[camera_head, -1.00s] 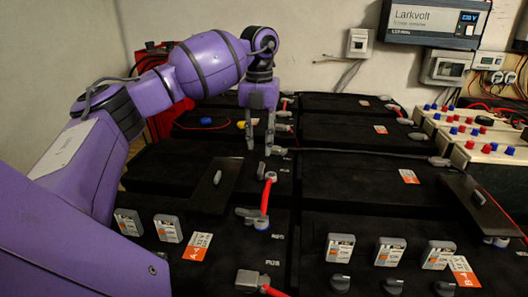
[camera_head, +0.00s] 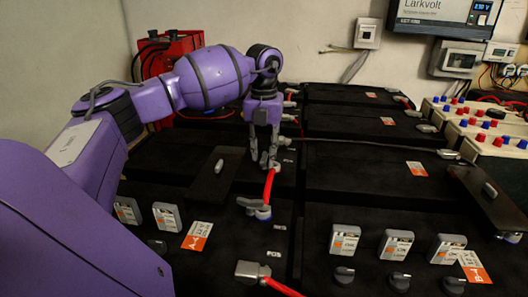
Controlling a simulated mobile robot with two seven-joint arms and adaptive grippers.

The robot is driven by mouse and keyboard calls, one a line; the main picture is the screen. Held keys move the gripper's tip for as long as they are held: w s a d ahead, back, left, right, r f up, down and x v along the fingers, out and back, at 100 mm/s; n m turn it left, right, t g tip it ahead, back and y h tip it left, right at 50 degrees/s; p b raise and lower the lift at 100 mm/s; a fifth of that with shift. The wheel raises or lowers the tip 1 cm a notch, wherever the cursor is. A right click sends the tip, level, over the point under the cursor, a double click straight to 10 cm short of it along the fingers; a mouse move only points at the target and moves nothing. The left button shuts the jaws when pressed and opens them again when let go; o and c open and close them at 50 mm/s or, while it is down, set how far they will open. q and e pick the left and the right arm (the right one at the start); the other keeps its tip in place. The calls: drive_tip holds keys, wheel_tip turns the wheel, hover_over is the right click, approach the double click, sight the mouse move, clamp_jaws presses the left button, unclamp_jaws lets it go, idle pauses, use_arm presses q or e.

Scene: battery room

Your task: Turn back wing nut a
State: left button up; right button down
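My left gripper (camera_head: 264,157) points straight down over the near left black battery block. Its two fingers are apart, one on each side of a small grey terminal piece (camera_head: 269,165) at the upper end of a short red cable (camera_head: 268,186). I cannot tell whether the fingers touch it. The red cable's lower end meets another grey terminal clamp (camera_head: 253,206) with a blue part under it. No letter marks either terminal, so I cannot tell which carries wing nut a. My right gripper is not in view.
A dark plate with a grey handle (camera_head: 211,180) lies left of the gripper, and another dark plate (camera_head: 487,197) lies at the right. Grey blocks with labels (camera_head: 395,244) stand along the near right battery. A grey cable lug (camera_head: 252,271) is at the front.

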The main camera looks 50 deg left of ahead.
use_arm(q)
clamp_jaws()
